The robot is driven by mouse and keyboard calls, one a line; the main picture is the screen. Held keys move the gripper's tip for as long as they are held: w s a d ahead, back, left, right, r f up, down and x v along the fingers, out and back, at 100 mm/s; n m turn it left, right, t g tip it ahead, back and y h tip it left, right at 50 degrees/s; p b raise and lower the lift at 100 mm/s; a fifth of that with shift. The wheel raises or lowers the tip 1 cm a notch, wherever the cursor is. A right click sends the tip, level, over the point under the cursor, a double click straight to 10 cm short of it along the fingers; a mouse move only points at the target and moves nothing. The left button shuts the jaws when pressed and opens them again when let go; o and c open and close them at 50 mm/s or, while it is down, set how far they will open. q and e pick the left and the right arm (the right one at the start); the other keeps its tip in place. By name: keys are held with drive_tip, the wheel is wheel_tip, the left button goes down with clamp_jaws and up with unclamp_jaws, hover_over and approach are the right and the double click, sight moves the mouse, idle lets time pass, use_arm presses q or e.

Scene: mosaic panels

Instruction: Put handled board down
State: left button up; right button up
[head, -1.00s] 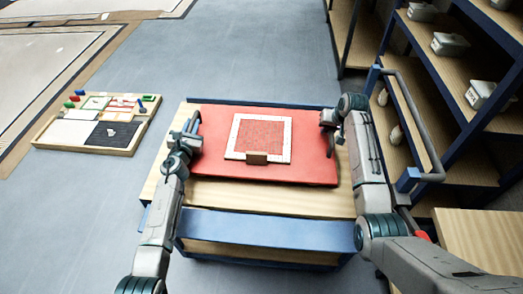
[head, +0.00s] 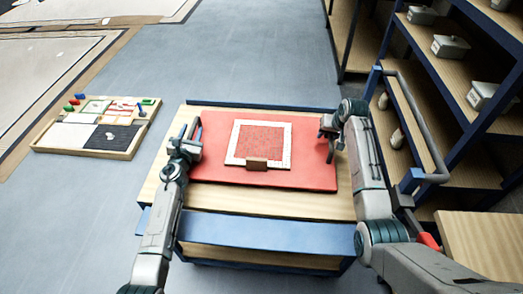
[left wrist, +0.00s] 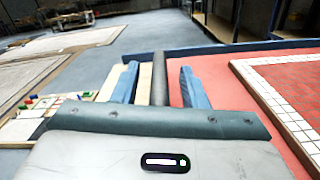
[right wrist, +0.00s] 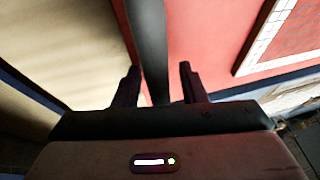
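The handled board (head: 215,172) is a flat red board lying on the cart top. A mosaic panel with a white tile border and red middle (head: 262,141) lies on it. My left gripper (head: 190,138) is at the board's left side. In the left wrist view its fingers (left wrist: 158,85) stand apart on either side of a dark bar handle (left wrist: 159,68), with gaps. My right gripper (head: 328,138) is at the board's right side. In the right wrist view its fingers (right wrist: 158,86) are also apart, with the other dark handle (right wrist: 150,40) between them.
The wooden cart with blue edges (head: 270,202) has bare wood in front of the board. A small brown block (head: 257,163) sits at the panel's near edge. A wooden tray (head: 90,150) with coloured pieces lies on the floor at left. Shelves (head: 465,90) with grey boxes stand at right.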

use_arm(q)
drive_tip(key=s, duration=0.7)
drive_tip(key=s+a, duration=0.1)
drive_tip(key=s, duration=0.3)
drive_tip(key=shift+s+r, duration=0.1)
drive_tip(key=shift+s, duration=0.2)
use_arm(e)
drive_tip(key=shift+s+r, duration=0.1)
use_arm(q)
drive_tip(key=shift+s, duration=0.1)
use_arm(e)
drive_tip(key=v, duration=1.2)
